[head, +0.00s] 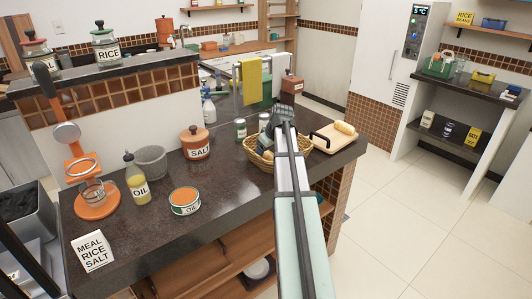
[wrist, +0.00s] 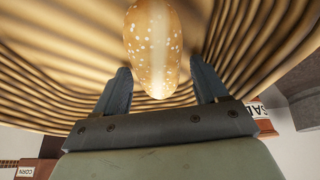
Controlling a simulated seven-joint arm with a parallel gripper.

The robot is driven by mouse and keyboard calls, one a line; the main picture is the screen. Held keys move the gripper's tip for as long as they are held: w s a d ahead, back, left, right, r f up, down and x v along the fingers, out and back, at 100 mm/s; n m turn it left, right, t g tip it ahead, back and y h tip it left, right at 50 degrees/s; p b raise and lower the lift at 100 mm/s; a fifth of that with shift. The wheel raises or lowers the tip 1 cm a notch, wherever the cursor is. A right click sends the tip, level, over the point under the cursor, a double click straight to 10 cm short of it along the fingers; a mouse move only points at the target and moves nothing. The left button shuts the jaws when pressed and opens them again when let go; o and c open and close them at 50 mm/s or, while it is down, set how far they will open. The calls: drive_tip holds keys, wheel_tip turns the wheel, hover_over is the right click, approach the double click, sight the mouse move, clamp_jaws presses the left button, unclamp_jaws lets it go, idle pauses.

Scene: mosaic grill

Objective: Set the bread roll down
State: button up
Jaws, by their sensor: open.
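The seeded, golden-brown bread roll (wrist: 153,45) shows in the wrist view against the ribbed inside of the wicker basket (wrist: 60,70). My gripper (wrist: 158,82) is open, with one finger on each side of the roll's near end and a gap to both. In the head view the basket (head: 262,161) stands on the dark counter, and my gripper (head: 283,117) is over it, hiding much of its inside. I cannot tell the roll apart there. Whether the roll rests fully on the basket is not clear.
A wooden board (head: 325,145) with a yellowish loaf (head: 345,128) lies right of the basket. A salt jar (head: 195,143) and a can (head: 241,128) stand to the left. An orange tin (head: 185,201) and oil bottle (head: 136,180) are nearer.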

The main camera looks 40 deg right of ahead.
drive_tip(key=shift+r, duration=0.1)
drive_tip(key=v, duration=1.2)
idle(0.4)
